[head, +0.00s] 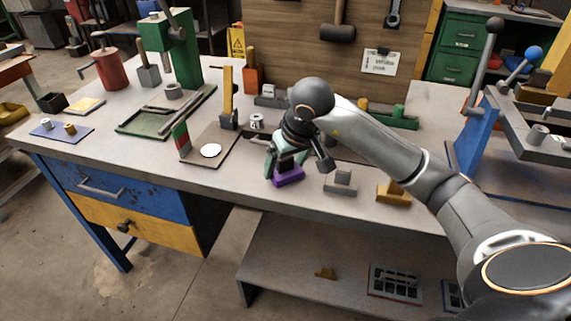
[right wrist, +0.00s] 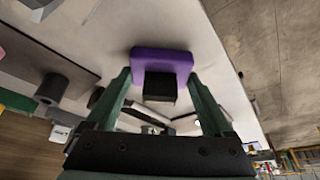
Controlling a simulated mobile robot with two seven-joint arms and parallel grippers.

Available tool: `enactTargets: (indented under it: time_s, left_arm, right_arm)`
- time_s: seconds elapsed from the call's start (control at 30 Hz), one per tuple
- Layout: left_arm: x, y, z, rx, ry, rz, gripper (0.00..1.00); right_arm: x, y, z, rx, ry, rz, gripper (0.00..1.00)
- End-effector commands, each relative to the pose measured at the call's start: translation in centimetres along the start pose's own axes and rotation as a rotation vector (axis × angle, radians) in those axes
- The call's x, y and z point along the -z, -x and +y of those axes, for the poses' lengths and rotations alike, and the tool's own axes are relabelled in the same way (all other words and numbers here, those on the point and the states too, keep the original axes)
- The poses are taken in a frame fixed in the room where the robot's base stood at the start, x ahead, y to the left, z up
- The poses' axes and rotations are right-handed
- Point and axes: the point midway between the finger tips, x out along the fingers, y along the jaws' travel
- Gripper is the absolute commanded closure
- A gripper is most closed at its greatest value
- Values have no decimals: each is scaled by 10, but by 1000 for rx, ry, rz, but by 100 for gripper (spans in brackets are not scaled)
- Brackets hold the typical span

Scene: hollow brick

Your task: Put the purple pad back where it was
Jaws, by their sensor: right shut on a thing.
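The purple pad (head: 288,178) is at the front part of the workbench, under my right gripper (head: 285,164). In the right wrist view the purple pad (right wrist: 162,59) is a rounded block with a dark square knob (right wrist: 160,87) on it. My right gripper (right wrist: 160,78) is shut on it, with one green finger on each side. I cannot tell whether the pad touches the bench top or hangs just above it. My left gripper is not in view.
A grey block (head: 341,184) and a yellow-brown block (head: 394,193) stand to the right along the front edge. A board with a white disc (head: 210,150) lies to the left. A green tray (head: 150,122) is farther left. Bare bench top shows between the board and the pad.

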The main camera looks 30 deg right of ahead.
Motion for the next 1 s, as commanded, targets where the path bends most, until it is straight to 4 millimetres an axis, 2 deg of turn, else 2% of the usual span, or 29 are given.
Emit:
enactTargets:
  time_s: [0.23,0.27,0.37,0.6,0.73,0.87,1.0]
  left_arm:
    - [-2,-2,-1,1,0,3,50]
    - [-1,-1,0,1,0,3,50]
    - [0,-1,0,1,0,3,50]
    - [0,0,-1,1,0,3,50]
    - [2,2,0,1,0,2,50]
    - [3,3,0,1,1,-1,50]
    - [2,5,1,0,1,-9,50]
  right_arm:
    - [-2,-4,0,-1,0,1,100]
    - [-1,-3,0,-1,0,0,12]
    - [-1,-2,0,-1,0,0,0]
    - [-1,-2,0,0,0,0,0]
    - [1,6,0,0,0,2,0]
    - [2,29,1,-2,0,6,0]
    - [2,61,1,-2,1,6,0]
